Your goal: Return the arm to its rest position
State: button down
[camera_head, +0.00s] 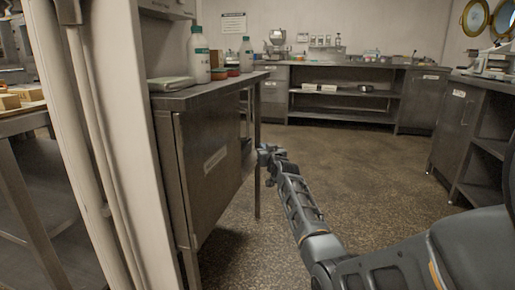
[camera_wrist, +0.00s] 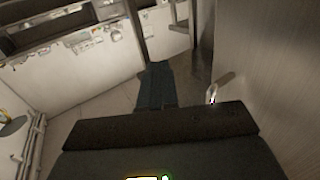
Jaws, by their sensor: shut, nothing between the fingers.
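My arm reaches up and forward from the lower right in the head view. My gripper (camera_head: 268,153) is at its far end, small in the picture, in front of the right end of the near steel counter (camera_head: 210,164). I cannot tell from the head view whether it touches the counter. In the wrist view dark parts of my gripper (camera_wrist: 155,85) fill the lower middle. The fingers are shut with nothing held.
White bottles (camera_head: 199,56) and a folded cloth (camera_head: 172,84) are on the near counter. A pale post (camera_head: 92,150) stands at left. A long back counter (camera_head: 340,95) and a right-hand cabinet (camera_head: 460,122) border open speckled floor (camera_head: 385,165). A grey surface (camera_wrist: 265,80) is close at right in the wrist view.

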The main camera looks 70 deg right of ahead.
jog(key=s, duration=0.6)
jog(key=shift+s+d, duration=0.15)
jog(key=shift+d, duration=0.25)
